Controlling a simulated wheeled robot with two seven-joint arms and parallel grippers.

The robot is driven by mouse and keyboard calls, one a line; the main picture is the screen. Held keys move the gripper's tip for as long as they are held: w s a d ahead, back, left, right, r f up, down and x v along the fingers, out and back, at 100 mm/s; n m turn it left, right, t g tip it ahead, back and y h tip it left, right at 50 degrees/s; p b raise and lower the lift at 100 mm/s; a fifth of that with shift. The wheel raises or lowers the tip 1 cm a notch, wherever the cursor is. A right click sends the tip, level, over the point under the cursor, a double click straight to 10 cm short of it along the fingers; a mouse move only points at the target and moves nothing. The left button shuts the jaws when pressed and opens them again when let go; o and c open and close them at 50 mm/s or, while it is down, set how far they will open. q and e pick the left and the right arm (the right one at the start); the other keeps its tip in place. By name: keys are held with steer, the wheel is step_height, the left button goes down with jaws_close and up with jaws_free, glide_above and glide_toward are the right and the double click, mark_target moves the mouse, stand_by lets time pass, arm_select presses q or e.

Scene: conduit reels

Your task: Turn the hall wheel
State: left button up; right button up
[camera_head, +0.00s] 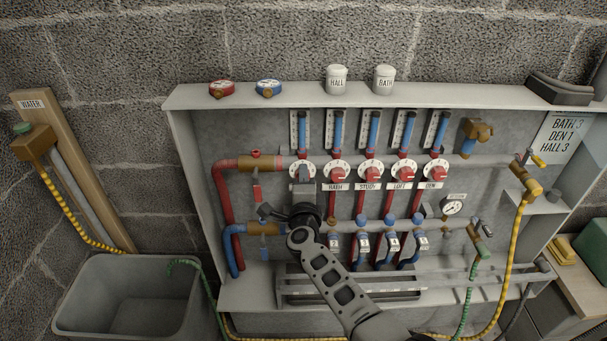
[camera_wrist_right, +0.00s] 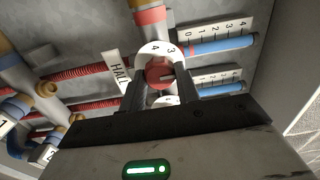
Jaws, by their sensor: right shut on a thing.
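The hall wheel (camera_head: 302,169) is a red knob on a white numbered dial, leftmost in the row of wheels on the upper manifold pipe. In the right wrist view the red hall wheel (camera_wrist_right: 159,72) sits beside its HALL label (camera_wrist_right: 120,72), with 3 and 4 showing on the dial. My right gripper (camera_head: 303,186) reaches up from below and hides the label in the head view. Its two fingers (camera_wrist_right: 161,92) are shut on the hall wheel, one on each side. A blue-filled flow tube (camera_head: 302,130) rises above the wheel. My left gripper is not in view.
More red wheels (camera_head: 371,168) labelled BATH, STUDY, LOFT and DEN stand close to the right. A red-handled valve (camera_head: 256,185) is at the left. A card (camera_head: 565,138) reads BATH 3, DEN 1, HALL 3. HALL and BATH caps (camera_head: 336,79) stand on the cabinet top.

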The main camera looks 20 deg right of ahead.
arm_select(q)
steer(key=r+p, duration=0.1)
steer(key=p, duration=0.2)
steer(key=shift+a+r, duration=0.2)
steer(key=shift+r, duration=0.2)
arm_select(e)
steer(key=n, duration=0.8)
steer(key=shift+n, duration=0.4)
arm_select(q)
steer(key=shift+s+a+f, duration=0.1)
arm_select(e)
steer(key=o, duration=1)
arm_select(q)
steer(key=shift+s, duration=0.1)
arm_select(e)
steer(key=shift+s, duration=0.15)
